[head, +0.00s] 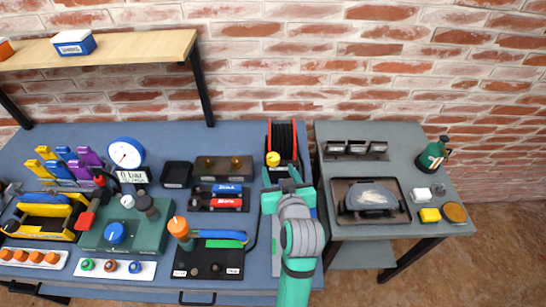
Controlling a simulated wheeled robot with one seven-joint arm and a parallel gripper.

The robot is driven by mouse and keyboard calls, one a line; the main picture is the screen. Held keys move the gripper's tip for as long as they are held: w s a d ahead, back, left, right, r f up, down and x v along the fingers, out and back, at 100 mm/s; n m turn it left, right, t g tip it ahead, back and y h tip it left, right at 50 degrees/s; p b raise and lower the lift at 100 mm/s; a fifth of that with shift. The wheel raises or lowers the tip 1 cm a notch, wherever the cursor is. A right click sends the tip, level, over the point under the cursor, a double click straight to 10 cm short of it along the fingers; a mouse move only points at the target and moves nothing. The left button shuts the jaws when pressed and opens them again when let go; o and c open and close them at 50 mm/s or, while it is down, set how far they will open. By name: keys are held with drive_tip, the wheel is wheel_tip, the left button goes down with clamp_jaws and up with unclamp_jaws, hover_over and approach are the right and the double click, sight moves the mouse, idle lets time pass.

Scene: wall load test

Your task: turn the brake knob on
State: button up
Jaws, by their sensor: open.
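A cable reel (284,140) with a red frame and dark windings stands at the back right of the blue bench. A yellow knob (273,158) sits on its front; it is likely the brake knob, but no label can be read. My gripper (283,176) is open and empty, just in front of the reel and below the yellow knob in the picture. I cannot tell whether it touches the reel. My green and grey arm hides the bench behind it. A blue knob (115,232) sits on a green block further left.
A gauge (126,153), a black plate (196,262) with an orange-topped part and blue-green handle, and small boxes crowd the blue bench (265,290). A shelf (120,47) hangs at upper left. A grey side table (330,222) with a tray stands right.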

sight(274, 159)
drive_tip(key=x, duration=1)
drive_tip(key=shift+f, duration=0.15)
drive_tip(key=shift+w, duration=0.1)
drive_tip(key=c, duration=1)
